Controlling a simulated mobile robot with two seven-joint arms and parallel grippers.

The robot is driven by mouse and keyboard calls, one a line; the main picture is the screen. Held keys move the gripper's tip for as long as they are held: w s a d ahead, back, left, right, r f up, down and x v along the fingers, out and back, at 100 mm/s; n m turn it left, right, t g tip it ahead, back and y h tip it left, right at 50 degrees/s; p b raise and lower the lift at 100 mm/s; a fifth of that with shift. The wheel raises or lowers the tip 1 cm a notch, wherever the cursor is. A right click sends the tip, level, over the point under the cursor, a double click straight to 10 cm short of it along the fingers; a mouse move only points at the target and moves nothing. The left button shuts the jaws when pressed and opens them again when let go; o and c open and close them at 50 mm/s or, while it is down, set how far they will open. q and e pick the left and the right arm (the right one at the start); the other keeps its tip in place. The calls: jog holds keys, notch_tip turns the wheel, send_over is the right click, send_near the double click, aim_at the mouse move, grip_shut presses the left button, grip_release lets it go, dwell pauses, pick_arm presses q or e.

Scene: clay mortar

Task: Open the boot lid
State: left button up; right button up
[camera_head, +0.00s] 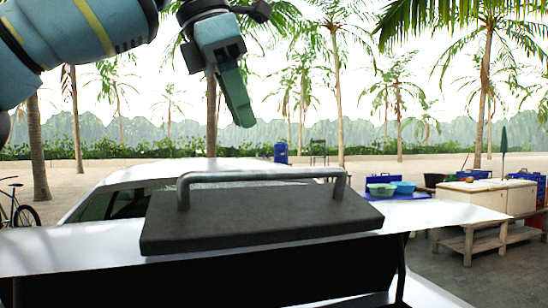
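The white boot lid (440,213) of a car spans the lower middle of the head view. A dark rectangular block (262,225) with a grey metal bar handle (262,176) sits on top of it. Below the lid's near edge is a dark area (200,278), and a thin dark strut-like part shows at its right; how far the lid is raised is hard to tell. My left gripper (240,112) hangs from the upper left, above and apart from the handle, pointing down. Its green fingers overlap from this side, so their gap is hidden. My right gripper is out of view.
The white car roof (220,166) rises behind the lid. At right stand a light wooden counter (485,195) with a bench (480,238), and basins (382,189) on a blue surface. A bicycle (18,208) is at far left. The air around the handle is free.

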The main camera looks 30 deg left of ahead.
pick_arm(q)
jog(key=shift+s+x, duration=0.15)
jog(key=shift+x, duration=1.7)
jog(key=shift+s+x, duration=0.1)
jog(key=shift+x, duration=1.75)
jog(key=shift+f, duration=0.1)
grip_shut()
